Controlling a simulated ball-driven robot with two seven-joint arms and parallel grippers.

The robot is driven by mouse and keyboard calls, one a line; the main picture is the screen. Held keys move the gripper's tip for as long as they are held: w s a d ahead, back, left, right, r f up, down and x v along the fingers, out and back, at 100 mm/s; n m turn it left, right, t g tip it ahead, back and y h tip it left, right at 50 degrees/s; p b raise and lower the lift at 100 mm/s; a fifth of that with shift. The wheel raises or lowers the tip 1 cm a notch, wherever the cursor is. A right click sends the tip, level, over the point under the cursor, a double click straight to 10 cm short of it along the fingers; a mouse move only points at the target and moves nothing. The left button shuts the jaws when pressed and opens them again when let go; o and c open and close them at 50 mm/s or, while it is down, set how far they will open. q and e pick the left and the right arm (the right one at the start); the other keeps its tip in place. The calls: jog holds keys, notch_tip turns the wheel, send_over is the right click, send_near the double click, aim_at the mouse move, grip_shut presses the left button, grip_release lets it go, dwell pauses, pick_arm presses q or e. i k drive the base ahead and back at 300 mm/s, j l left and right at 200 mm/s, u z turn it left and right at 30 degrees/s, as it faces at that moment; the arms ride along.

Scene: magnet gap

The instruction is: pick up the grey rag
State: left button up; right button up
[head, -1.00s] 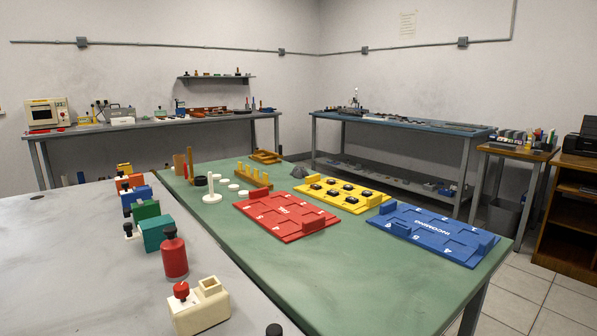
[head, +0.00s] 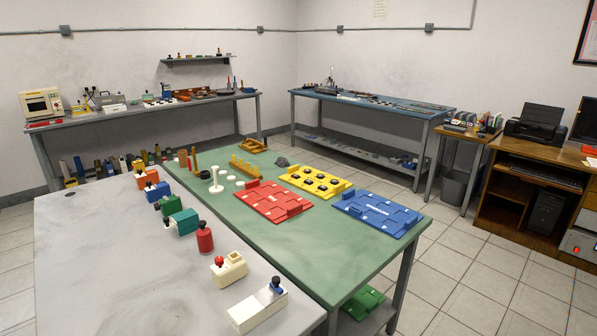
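A small dark grey crumpled thing (head: 282,162), which looks like the grey rag, lies on the far part of the green table top (head: 300,237). It is behind the yellow tray (head: 318,192) and to the right of the wooden rack with yellow pegs (head: 243,167). It is small in the head view, so its folds are hard to make out. Neither of my grippers shows in the head view.
A red tray (head: 273,213) and a blue tray (head: 345,213) lie on the green table. A grey table (head: 120,255) with several coloured blocks adjoins it on the left. Tiled floor (head: 470,275) is free to the right, before a wooden desk (head: 503,205).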

aim_at(282, 162)
jog(key=i+l+z, duration=1.1)
jog(key=i, duration=0.15)
jog(key=i+z, duration=0.35)
jog(key=i, duration=1.6)
jog(key=i+u, duration=0.75)
jog(key=i, duration=0.2)
jog(key=i+l+u, duration=0.25)
jog(key=i+u, duration=0.15)
jog(key=i, duration=0.1)
